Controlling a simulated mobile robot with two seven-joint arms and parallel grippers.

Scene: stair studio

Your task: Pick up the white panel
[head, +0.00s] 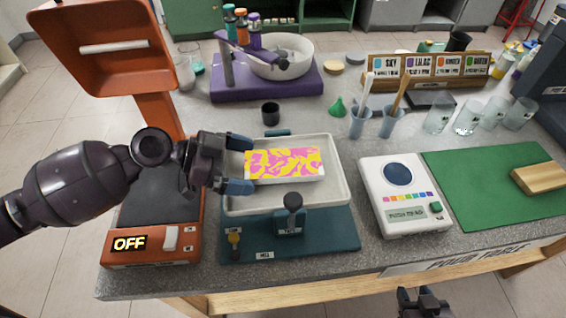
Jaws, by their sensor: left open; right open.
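The panel (284,163) has white edges, and its top is covered in a pink and yellow swirl pattern. It lies in or just above a white tray (338,192); the picture does not settle which. My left gripper (240,165) is open at the panel's left end, with one blue fingertip near its far corner and one near its near corner. I cannot tell whether the fingers touch the panel. My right gripper (424,298) is open and empty at the bottom edge of the view, in front of the table and well away from the panel.
The tray sits on a teal tilting base (330,238) with a dark knob (293,202). An orange machine reading OFF (150,245) stands left, under my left arm. A white colour device (405,195) and green mat (480,175) lie right. Cups and a purple mixer (265,85) stand behind.

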